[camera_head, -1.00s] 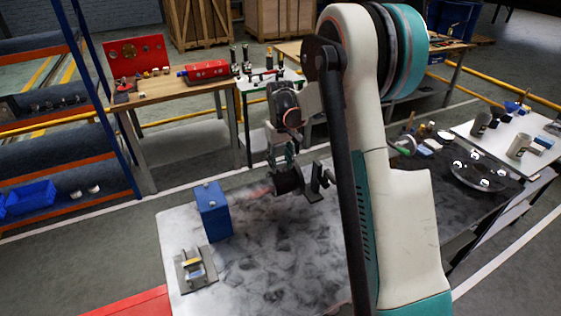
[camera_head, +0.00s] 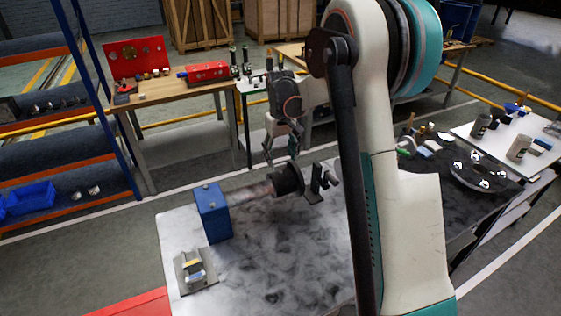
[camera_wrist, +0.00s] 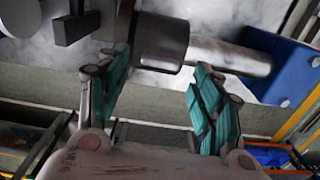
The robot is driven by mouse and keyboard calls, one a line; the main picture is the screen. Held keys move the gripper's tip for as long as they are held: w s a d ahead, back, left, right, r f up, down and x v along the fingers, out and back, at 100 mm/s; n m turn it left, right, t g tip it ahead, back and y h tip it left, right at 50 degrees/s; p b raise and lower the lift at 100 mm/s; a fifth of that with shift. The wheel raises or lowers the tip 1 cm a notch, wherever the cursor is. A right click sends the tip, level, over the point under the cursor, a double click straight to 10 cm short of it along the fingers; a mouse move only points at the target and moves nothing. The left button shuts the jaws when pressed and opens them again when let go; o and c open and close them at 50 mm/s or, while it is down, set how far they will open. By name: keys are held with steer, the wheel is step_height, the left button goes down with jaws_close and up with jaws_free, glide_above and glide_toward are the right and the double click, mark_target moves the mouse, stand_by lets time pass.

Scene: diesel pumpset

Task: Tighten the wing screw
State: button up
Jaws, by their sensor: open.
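On the pale table, a blue block (camera_head: 213,213) carries a horizontal metal shaft (camera_head: 249,194) with a dark cylinder (camera_head: 288,179) at its right end. A dark flat-sided piece (camera_head: 316,184) stands just right of the cylinder. I cannot single out the wing screw for certain. In the wrist view the cylinder (camera_wrist: 162,42), shaft (camera_wrist: 225,57) and blue block (camera_wrist: 288,72) lie beyond my fingertips. My gripper (camera_head: 281,153) is on the far side of the shaft, above it. Its green-padded fingers (camera_wrist: 150,78) are apart with nothing between them.
A small metal fixture (camera_head: 195,270) sits at the table's front left. The bare tabletop (camera_head: 285,255) in front of the shaft is clear. A dark table (camera_head: 450,205) with a round flanged part (camera_head: 482,177) stands right, behind my arm. A workbench (camera_head: 175,88) is behind.

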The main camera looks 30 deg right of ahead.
mark_target(280, 164)
step_height(280, 164, up, 9)
stand_by(0.3)
steer(key=shift+f, duration=0.1)
steer(key=s+a+r+t+b, duration=0.2)
steer(key=s+a, duration=0.3)
steer(key=s, duration=0.3)
steer(key=s+a+r+t+b, duration=0.2)
steer(key=s+a+b, duration=0.15)
steer(key=s, duration=0.55)
steer(key=s+a+f+t+b, duration=0.1)
steer(key=s+a+f, duration=0.1)
steer(key=s+f, duration=0.2)
steer(key=s+a+f+t+b, duration=0.2)
steer(key=s+a+f, duration=0.1)
steer(key=s, duration=0.8)
steer(key=shift+a+f, duration=0.35)
steer(key=shift+f, duration=0.45)
